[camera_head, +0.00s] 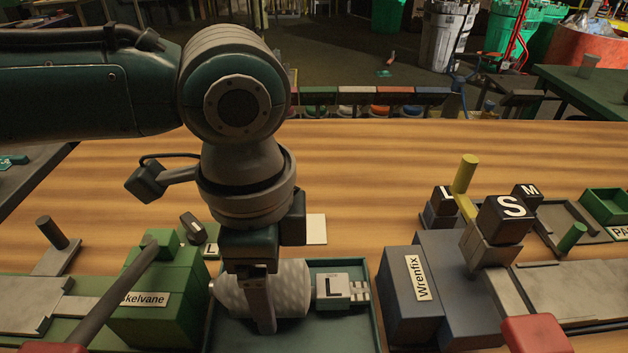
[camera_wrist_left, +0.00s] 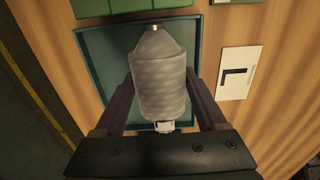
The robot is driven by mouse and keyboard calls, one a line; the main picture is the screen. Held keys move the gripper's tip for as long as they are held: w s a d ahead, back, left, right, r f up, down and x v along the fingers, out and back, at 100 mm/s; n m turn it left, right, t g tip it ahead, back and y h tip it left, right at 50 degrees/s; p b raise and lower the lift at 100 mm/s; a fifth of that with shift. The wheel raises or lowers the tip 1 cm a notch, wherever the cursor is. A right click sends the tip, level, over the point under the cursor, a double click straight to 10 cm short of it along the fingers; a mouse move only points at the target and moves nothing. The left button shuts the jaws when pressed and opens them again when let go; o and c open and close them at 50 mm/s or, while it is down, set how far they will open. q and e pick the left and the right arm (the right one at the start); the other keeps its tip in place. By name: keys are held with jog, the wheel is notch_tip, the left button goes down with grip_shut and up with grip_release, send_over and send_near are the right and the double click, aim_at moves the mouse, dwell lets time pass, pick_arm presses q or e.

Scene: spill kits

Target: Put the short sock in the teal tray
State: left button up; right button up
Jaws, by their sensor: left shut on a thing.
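A pale grey, quilted, rounded sock (camera_head: 291,287) is between the fingers of my left gripper (camera_head: 261,305). In the left wrist view the sock (camera_wrist_left: 160,85) has a tapered end with a small metal tip, and my left gripper (camera_wrist_left: 162,98) has a finger on each side of it. The teal tray (camera_head: 374,318) is beneath it; its floor also shows in the left wrist view (camera_wrist_left: 100,50). I cannot tell whether the sock touches the tray floor. My right gripper is out of view.
A green block marked Skelvane (camera_head: 150,320) stands left of the tray. A dark blue block marked Wrenfix (camera_head: 405,300) stands close on its right. A block marked S (camera_head: 503,215) is farther right. A white card (camera_head: 316,229) lies behind the tray. The wooden table behind is mostly clear.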

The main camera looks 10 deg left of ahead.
pick_arm(q)
jog(key=shift+f, duration=0.4)
jog(key=o, duration=1.2)
notch_tip(320, 180, up, 7)
jog(key=p, duration=0.8)
jog(key=shift+f, duration=0.1)
jog(key=shift+s, duration=0.1)
